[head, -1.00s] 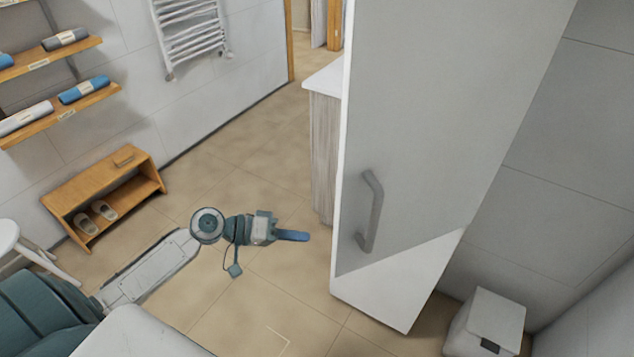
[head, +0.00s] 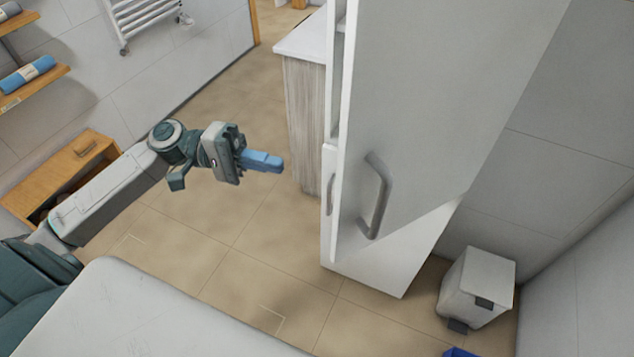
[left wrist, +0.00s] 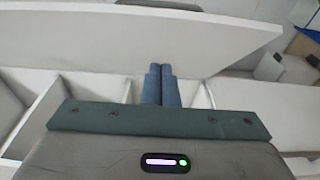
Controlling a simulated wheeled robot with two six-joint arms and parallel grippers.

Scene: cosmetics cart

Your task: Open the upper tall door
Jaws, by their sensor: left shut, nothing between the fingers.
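The upper tall door (head: 430,100) is a large pale panel with a grey handle (head: 376,195). It stands ajar, and a strip of the cabinet's open shelves (head: 333,85) shows at its left edge. In the left wrist view the door (left wrist: 130,40) crosses the picture with shelf compartments (left wrist: 90,88) below it. My left gripper (head: 280,163) is shut and empty, left of the cabinet in the head view. Its blue fingers (left wrist: 162,72) overlap the door's lower edge in the wrist view; I cannot tell whether they touch it. My right gripper is not in view.
A lower door with a small handle (head: 330,195) is below the shelves. A counter with wood-grain side (head: 303,110) stands behind the cabinet's left. A white bin (head: 478,285) stands at the right, a wooden shoe bench (head: 70,165) at the left. The tiled floor between is clear.

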